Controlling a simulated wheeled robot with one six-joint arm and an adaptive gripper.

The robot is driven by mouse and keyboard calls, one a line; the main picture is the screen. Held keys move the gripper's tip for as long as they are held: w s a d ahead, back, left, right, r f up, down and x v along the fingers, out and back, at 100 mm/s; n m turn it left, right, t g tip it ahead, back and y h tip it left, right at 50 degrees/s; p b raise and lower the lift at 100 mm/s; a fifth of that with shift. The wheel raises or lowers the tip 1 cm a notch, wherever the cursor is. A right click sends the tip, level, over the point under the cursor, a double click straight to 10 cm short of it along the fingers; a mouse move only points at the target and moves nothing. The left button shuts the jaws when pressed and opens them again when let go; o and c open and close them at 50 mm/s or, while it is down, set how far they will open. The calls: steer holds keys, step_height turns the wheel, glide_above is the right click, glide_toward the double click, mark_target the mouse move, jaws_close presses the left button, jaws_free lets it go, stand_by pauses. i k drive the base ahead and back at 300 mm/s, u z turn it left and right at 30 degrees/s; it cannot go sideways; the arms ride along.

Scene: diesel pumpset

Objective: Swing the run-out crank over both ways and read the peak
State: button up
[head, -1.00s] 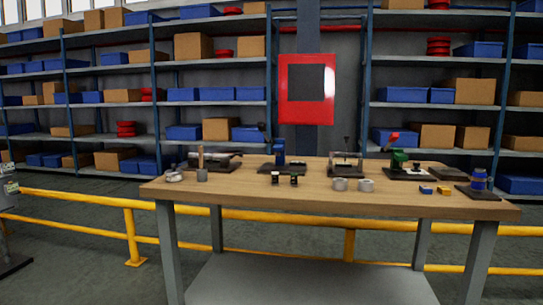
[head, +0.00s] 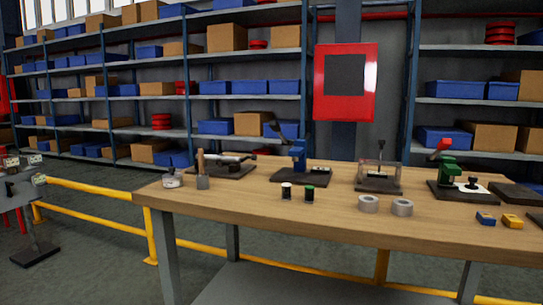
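The wooden bench (head: 330,218) carries several small fixtures on dark bases. A low fixture with a pale horizontal bar (head: 228,162) is at the back left. A blue upright tool with a dark lever (head: 298,155) stands right of it. A clear-sided box fixture with a thin upright handle (head: 379,172) is further right. A green press with a red handle (head: 449,170) is near the right. I cannot tell which of these, if any, has the run-out crank, and no reading is legible. My gripper is not in view.
Two grey rings (head: 385,205), dark small cylinders (head: 298,193), a round pale piece (head: 172,180) and blue and yellow blocks (head: 486,218) lie on the bench. Yellow railing (head: 95,191) runs behind it. A grey stand with dials (head: 22,190) is at left; floor between is open.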

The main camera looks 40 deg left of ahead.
mark_target(212, 158)
steer(key=z, duration=0.05)
steer(key=i, duration=0.1)
steer(key=u, duration=1.25)
